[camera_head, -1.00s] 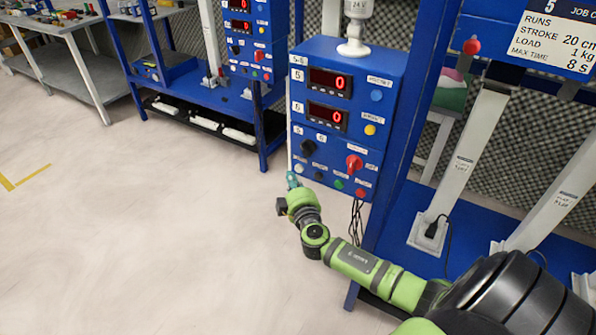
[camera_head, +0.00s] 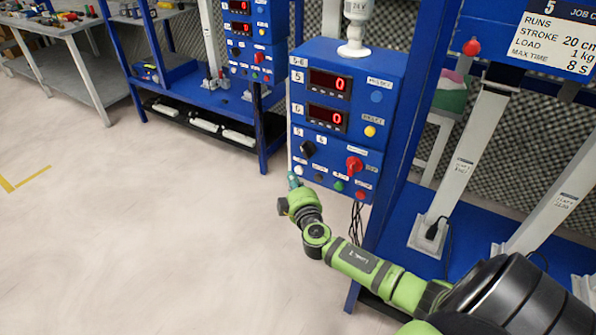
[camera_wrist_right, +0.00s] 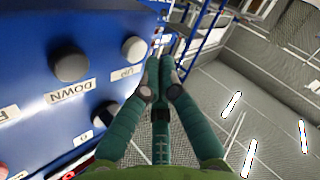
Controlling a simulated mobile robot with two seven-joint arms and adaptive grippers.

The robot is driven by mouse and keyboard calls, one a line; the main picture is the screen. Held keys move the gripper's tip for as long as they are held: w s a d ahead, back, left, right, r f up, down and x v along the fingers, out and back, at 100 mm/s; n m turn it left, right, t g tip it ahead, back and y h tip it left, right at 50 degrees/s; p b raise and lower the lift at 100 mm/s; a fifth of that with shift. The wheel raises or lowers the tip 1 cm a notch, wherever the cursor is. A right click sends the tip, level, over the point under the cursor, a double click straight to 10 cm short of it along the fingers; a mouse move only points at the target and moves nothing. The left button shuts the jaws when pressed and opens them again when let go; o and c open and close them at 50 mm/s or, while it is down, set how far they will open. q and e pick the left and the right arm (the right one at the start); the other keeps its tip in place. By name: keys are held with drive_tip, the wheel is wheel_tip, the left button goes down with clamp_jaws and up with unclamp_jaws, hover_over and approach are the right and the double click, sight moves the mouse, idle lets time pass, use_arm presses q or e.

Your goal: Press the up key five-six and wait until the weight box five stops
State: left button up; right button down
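The blue control box labelled 5-6 (camera_head: 376,68) stands on the bench front. The up key is a pale round button, labelled UP in the right wrist view (camera_wrist_right: 134,49); it also shows in the head view (camera_head: 299,170). The dark DOWN key (camera_wrist_right: 70,65) sits beside it. My right gripper (camera_head: 293,178) is in front of the box's lower left corner; its teal fingers (camera_wrist_right: 158,68) are together with nothing between them. In the wrist view the tips are beside the up key; contact cannot be told. Weight box five cannot be made out. My left gripper is out of view.
Both red displays, five (camera_head: 330,84) and six (camera_head: 327,117), read 0. A red knob (camera_head: 354,163), a green button (camera_head: 338,186) and a red button (camera_head: 360,195) are near the keys. White slanted columns (camera_head: 462,160) stand at right. The floor at left is clear.

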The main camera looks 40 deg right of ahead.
idle(0.6)
drive_tip(key=shift+w+d+b, duration=0.15)
drive_tip(key=shift+d+b, duration=0.15)
drive_tip(key=shift+d, duration=0.1)
